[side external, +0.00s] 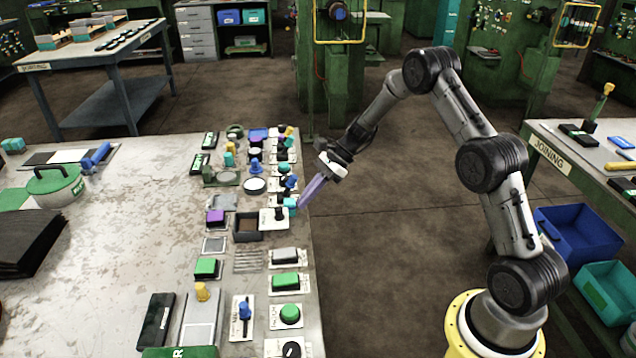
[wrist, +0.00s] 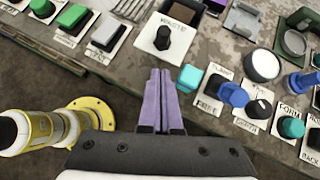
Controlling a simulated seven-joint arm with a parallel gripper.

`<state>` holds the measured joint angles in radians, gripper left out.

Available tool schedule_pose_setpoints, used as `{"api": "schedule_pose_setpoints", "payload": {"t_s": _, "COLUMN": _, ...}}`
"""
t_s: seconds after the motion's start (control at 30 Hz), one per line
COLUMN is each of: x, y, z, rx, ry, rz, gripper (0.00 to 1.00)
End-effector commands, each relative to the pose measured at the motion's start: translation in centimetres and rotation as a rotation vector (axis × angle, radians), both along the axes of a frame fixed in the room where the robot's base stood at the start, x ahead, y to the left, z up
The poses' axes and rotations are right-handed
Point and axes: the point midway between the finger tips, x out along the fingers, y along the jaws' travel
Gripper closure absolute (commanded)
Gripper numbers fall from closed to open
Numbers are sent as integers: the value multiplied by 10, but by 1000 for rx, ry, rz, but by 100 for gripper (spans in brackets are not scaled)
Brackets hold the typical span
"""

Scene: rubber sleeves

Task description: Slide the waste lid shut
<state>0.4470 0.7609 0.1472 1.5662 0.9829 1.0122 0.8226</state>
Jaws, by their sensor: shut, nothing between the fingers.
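The waste lid (wrist: 148,41) is a white plate labelled WASTE with a black knob (wrist: 169,40) standing on it. In the side view the lid (side external: 267,225) lies at the right of the dark open waste box (side external: 237,230), whose brown inside shows uncovered. The box (wrist: 187,10) is cut off at the top of the wrist view. My gripper (wrist: 160,72) has purple fingers pressed together, with nothing between them. In the side view my gripper (side external: 302,206) hangs at the table's right edge, beside the lid; the fingertips look apart from the knob.
A teal block (wrist: 190,77) and a blue knob (wrist: 232,94) sit close right of my fingers. A round white-topped piece (wrist: 262,64) is farther right. Green and grey buttons (wrist: 72,15) line the left.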

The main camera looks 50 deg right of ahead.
Motion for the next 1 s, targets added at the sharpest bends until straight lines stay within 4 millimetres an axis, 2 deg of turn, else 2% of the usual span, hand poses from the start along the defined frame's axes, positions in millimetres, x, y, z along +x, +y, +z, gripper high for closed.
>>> {"api": "schedule_pose_setpoints", "payload": {"t_s": 0.1, "x": 8, "y": 17, "z": 3, "rx": -2, "ry": -5, "rz": 3, "gripper": 100}}
{"api": "schedule_pose_setpoints", "payload": {"t_s": 0.23, "x": 12, "y": 28, "z": 3, "rx": -1, "ry": -4, "rz": 1, "gripper": 100}}
{"api": "schedule_pose_setpoints", "payload": {"t_s": 0.73, "x": 16, "y": 35, "z": 3, "rx": -2, "ry": -5, "rz": 1, "gripper": 100}}
{"api": "schedule_pose_setpoints", "payload": {"t_s": 1.0, "x": 53, "y": 72, "z": 3, "rx": -2, "ry": -5, "rz": 6, "gripper": 100}}
